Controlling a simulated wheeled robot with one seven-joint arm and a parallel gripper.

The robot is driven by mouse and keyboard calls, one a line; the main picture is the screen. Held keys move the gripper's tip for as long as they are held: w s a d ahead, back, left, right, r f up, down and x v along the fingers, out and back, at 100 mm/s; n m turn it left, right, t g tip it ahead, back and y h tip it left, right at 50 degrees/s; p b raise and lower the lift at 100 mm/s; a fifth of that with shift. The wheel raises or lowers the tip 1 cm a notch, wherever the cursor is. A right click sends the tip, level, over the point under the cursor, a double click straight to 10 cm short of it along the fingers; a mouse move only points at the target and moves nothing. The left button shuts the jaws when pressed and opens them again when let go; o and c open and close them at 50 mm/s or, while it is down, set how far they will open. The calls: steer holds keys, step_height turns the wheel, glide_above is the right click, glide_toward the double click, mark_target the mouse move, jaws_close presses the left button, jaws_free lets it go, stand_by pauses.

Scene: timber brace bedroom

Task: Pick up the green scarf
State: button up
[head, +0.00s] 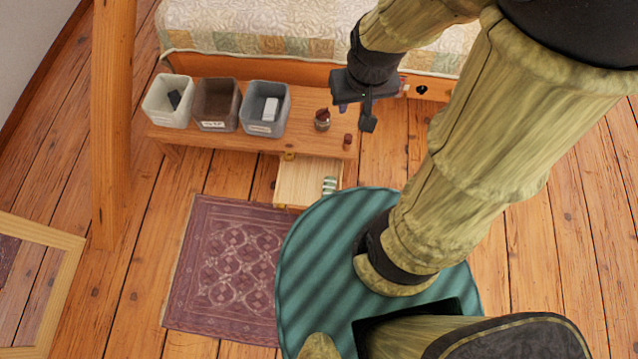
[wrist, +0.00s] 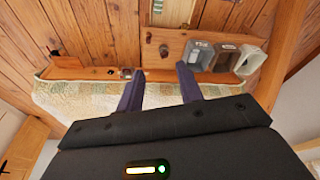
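A small green-and-white striped roll (head: 329,186), the only thing that looks like the green scarf, lies in the open pale wooden drawer (head: 299,182) under the low wooden bench, at its right front corner. My gripper (head: 356,112) is raised near the bench's right end, by the bed's edge, well apart from the scarf. In the wrist view my gripper (wrist: 159,84) shows two dark fingers spread wide with nothing between them.
On the bench (head: 255,143) stand a white bin (head: 168,112), a brown bin (head: 215,117) and a grey bin (head: 265,122), plus a small jar (head: 322,121). A bed (head: 270,30) is behind. A wooden post (head: 112,120) stands left. A purple rug (head: 225,265) lies in front.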

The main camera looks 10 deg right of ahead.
steer(key=shift+w, duration=0.35)
steer(key=shift+o, duration=0.6)
steer(key=shift+s+d, duration=0.25)
steer(key=shift+s, duration=0.05)
steer(key=o, duration=0.4)
steer(key=shift+s+f, duration=0.1)
steer(key=shift+s, duration=0.05)
steer(key=shift+c, duration=0.2)
steer(key=m+g+b, duration=0.3)
steer(key=m+b, duration=0.1)
steer(key=b, duration=3.8)
glide_above(329, 187)
step_height(329, 187, down, 61)
step_height(329, 187, down, 12)
steer(key=b, duration=0.6)
